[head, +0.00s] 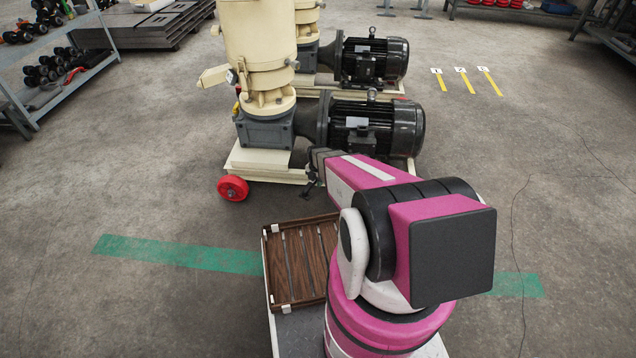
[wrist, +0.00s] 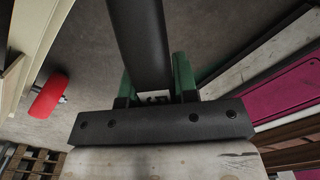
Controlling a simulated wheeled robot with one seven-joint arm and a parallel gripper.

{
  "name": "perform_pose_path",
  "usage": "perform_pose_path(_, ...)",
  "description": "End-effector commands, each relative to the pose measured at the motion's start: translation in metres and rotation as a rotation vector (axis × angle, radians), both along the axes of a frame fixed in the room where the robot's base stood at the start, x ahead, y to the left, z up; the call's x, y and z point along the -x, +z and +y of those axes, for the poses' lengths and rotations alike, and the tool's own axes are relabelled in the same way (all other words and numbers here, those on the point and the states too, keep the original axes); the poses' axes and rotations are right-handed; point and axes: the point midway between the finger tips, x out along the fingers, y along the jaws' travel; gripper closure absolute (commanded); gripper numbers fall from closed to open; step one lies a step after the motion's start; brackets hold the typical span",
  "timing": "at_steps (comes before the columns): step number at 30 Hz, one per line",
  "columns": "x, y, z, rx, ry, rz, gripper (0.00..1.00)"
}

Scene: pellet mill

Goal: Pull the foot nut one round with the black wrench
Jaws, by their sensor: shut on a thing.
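In the wrist view, my gripper (wrist: 157,88) has its green fingers shut on a long black bar, the black wrench (wrist: 138,35). The wrench runs up and out of the top of that view, so its far end is hidden. In the head view, my gripper (head: 313,182) is low beside the front edge of the nearer pellet mill's cream base (head: 262,165), right of its red wheel (head: 233,188). My own arm covers part of that base. I cannot make out the foot nut in either view, nor tell whether the wrench is on it.
The mill's black motor (head: 375,122) stands just behind my arm. A brown wooden tray with slots (head: 268,270) lies in front of the mill. A second mill (head: 372,60) stands behind, and a dumbbell-like parts rack (head: 60,100) is at left. Open floor lies left and right.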

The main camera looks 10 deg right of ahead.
Motion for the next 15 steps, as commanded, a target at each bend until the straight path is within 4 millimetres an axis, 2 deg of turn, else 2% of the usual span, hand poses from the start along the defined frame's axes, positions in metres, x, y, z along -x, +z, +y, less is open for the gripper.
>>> perform_pose_path(6, -0.011, 0.0, 0.008, -0.001, -0.082, -0.003, 1.0)
perform_pose_path(15, -0.014, 0.0, 0.011, -0.001, -0.122, -0.002, 1.0)
